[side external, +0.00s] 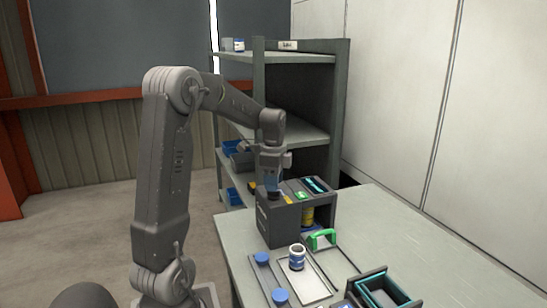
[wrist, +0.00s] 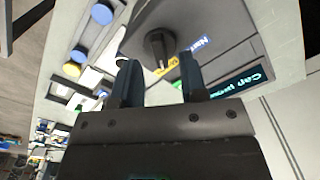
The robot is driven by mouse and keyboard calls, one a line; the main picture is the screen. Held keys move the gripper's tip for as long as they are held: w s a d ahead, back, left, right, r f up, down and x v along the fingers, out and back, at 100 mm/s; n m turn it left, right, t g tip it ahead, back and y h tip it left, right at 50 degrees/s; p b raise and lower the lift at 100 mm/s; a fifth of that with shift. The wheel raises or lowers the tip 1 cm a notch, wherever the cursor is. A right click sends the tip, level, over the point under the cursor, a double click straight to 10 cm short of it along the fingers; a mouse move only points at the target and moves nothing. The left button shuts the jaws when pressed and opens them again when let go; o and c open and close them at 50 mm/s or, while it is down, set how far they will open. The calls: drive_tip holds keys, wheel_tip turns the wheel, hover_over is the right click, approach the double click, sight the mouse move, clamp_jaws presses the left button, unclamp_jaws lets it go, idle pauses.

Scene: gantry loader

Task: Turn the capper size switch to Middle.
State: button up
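The capper (side external: 277,227) is a dark box on the table in the side view. Its size switch, a black knob (wrist: 157,44), shows on the grey panel in the wrist view. A blue label (wrist: 201,44) and a yellow label (wrist: 181,67) lie to the right of the knob; their words are hard to read. My gripper (wrist: 157,72) points at the panel with its two fingers apart. The knob stands between and just beyond the fingertips; I cannot tell if they touch it. In the side view my gripper (side external: 272,187) is over the capper's top, its fingertips partly hidden.
A cyan display (wrist: 240,83) glows beside the panel. On the table (side external: 385,224) are a white jar (side external: 297,259), a green handle (side external: 322,239), blue discs (side external: 262,258) and a dark tray (side external: 384,290). A shelf unit (side external: 345,110) stands behind. The table's right part is clear.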

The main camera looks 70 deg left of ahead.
wheel_tip(320, 180, up, 11)
drive_tip(key=shift+r, duration=0.2)
idle(0.5)
drive_tip(key=s+d+n+t+y, duration=0.1)
drive_tip(key=s+d+n+t, duration=0.15)
drive_tip(key=d, duration=1.45)
drive_tip(key=s+d+f+n+t, duration=0.1)
drive_tip(key=s+d+f+n, duration=0.1)
drive_tip(key=d, duration=0.4)
drive_tip(key=s+d+f+n+t+h, duration=0.1)
drive_tip(key=s+d+f+n+t, duration=0.1)
drive_tip(key=s+d+f, duration=0.2)
drive_tip(key=shift+s+d+n, duration=0.35)
drive_tip(key=shift+s+d, duration=0.5)
drive_tip(key=shift+d, duration=0.4)
